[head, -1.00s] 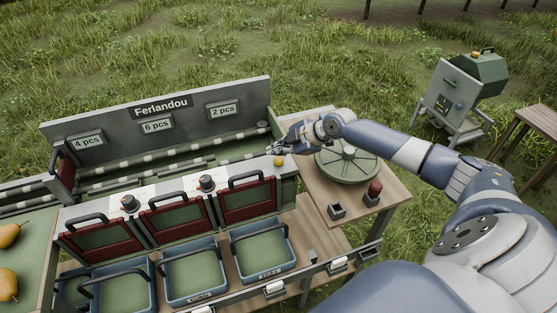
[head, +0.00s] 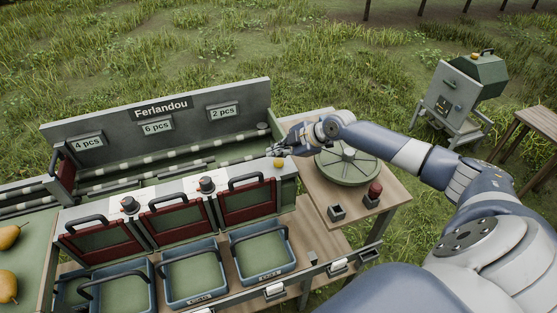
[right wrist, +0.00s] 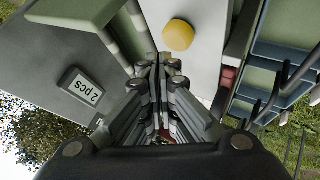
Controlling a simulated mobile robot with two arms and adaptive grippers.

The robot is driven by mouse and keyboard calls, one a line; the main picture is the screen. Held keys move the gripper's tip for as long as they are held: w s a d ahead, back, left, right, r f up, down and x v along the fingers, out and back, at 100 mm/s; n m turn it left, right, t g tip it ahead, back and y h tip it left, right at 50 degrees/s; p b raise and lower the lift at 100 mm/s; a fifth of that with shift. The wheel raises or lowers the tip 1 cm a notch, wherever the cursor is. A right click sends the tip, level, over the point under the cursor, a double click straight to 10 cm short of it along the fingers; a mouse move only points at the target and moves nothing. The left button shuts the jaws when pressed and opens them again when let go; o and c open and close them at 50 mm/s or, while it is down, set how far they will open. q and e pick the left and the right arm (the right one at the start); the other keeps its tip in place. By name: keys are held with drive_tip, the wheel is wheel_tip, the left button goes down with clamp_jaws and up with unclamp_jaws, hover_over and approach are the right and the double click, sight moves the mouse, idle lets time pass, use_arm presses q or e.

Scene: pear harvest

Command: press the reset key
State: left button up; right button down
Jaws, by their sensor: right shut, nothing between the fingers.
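A yellow round button (head: 279,163), which looks like the reset key, sits at the right end of the pale top of the sorting bench. No label on it can be read. The right wrist view shows the yellow button (right wrist: 178,35) just beyond the fingertips and a little to the right. My right gripper (head: 272,150) is shut and empty, right by the button in the head view. In the right wrist view the right gripper (right wrist: 160,62) has its fingers together, with a visible gap to the button. My left gripper is out of view.
The grey back panel (head: 185,97) carries "4 pcs", "6 pcs" and "2 pcs" signs. Red-framed gates (head: 247,201) with handles and dark knobs (head: 206,182) stand left of the button. Blue crates (head: 262,249) sit below. A round green turntable (head: 346,169) lies under my right arm.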

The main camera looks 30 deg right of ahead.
sight(278, 162)
drive_tip(key=shift+f, duration=0.1)
drive_tip(key=shift+f+b, duration=0.3)
drive_tip(key=shift+b, duration=0.15)
drive_tip(key=shift+f+b, duration=0.45)
drive_tip(key=shift+f, duration=0.1)
idle(0.5)
idle(0.3)
drive_tip(key=shift+r+p, duration=0.6)
drive_tip(key=shift+r, duration=0.35)
wheel_tip(278, 162, up, 5)
drive_tip(key=p, duration=0.3)
drive_tip(key=shift+p, duration=0.3)
